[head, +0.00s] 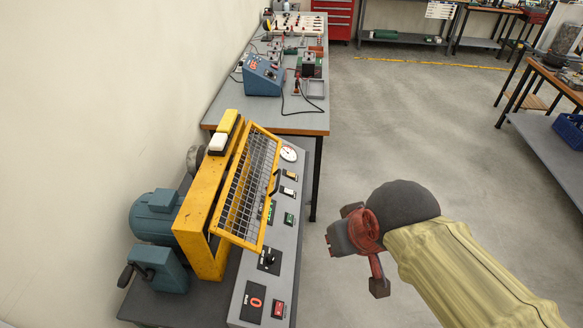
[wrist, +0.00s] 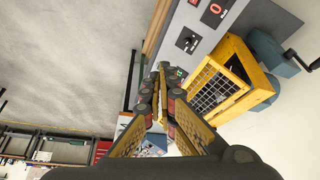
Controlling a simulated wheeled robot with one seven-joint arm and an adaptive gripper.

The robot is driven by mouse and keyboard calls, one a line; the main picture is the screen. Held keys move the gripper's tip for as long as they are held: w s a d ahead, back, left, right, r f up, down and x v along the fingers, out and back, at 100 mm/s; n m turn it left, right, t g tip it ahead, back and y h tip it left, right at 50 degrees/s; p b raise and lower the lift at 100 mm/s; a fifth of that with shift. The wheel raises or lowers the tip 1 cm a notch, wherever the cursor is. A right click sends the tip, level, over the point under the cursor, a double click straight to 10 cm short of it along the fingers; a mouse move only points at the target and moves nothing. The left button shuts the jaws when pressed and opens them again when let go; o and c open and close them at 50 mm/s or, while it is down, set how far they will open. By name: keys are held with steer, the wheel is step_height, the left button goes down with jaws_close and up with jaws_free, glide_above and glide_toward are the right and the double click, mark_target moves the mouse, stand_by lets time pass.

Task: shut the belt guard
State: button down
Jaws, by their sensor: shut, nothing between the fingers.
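The belt guard (head: 248,190) is a yellow-framed door with dark wire mesh on the yellow housing of the bench machine. It stands partly open, tilted out from the housing, with a gap at its near end. A black handle (head: 274,182) is on its right edge. The guard also shows in the wrist view (wrist: 214,90), right of the fingers. My gripper (head: 338,240) is to the right of the machine, apart from the guard and over the floor side. Its fingers (wrist: 162,78) are shut and empty.
A control panel (head: 285,225) with buttons, a knob and a gauge runs along the guard's right side. A teal motor (head: 155,215) sits to the left. A workbench (head: 300,122) with a blue instrument box (head: 264,76) stands behind. The floor (head: 400,130) right of the machine is clear.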

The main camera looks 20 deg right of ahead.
steer(key=shift+w+d+g+p, duration=0.75)
steer(key=shift+w+p, duration=0.1)
steer(key=shift+w, duration=0.6)
steer(key=m+g+y+p, duration=0.2)
steer(key=m+y+p, duration=0.25)
steer(key=p, duration=0.35)
glide_toward(278, 178)
steer(key=shift+y, duration=0.25)
steer(key=x, duration=0.6)
steer(key=shift+f, duration=0.45)
steer(key=shift+f, duration=0.1)
